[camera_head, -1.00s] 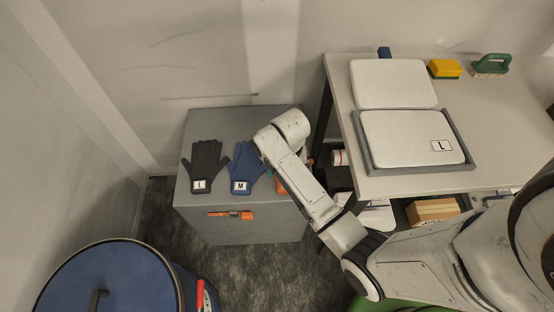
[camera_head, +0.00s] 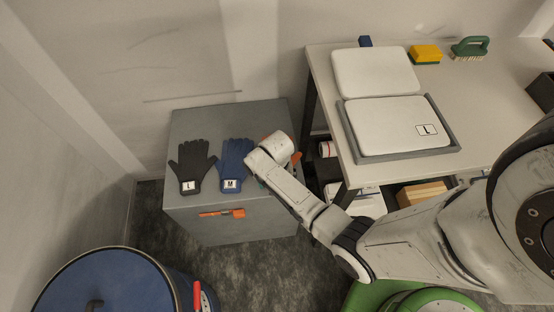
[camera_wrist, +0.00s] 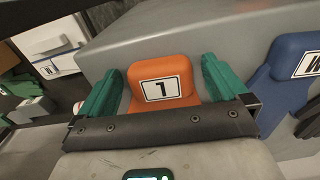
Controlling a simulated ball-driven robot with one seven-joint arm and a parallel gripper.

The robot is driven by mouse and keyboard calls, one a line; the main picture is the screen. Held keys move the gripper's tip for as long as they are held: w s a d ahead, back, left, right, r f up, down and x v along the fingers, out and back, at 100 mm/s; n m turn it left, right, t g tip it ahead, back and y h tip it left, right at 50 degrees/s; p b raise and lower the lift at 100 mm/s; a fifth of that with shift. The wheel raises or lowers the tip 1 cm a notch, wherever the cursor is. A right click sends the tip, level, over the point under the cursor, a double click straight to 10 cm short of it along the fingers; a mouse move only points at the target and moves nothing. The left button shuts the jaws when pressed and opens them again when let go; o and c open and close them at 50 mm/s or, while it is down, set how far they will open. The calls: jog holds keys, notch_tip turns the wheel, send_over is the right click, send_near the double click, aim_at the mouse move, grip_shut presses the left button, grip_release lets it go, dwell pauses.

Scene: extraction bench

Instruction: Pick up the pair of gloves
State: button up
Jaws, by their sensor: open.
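A black pair of gloves (camera_head: 193,163) labelled L and a blue pair (camera_head: 233,161) labelled M lie side by side on a grey cabinet. An orange item, seemingly another pair of gloves, lies right of the blue pair, mostly hidden by my arm (camera_head: 296,158). In the wrist view, the orange item's (camera_wrist: 160,68) white label is upside down and probably reads L. My gripper (camera_wrist: 167,84) has its green fingers apart, one on each side of the orange item. Whether they touch it is unclear. The blue pair (camera_wrist: 289,80) is at the right there.
The grey cabinet (camera_head: 245,115) stands against the wall, with an orange-handled latch (camera_head: 222,212) on its front. A table (camera_head: 440,165) with white pads in a tray, a sponge (camera_head: 426,54) and a brush (camera_head: 470,47) is at right. A blue drum (camera_head: 110,285) stands front left.

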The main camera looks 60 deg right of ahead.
jog(key=shift+c, duration=0.3)
jog(key=c, duration=0.9)
jog(key=shift+c, duration=0.2)
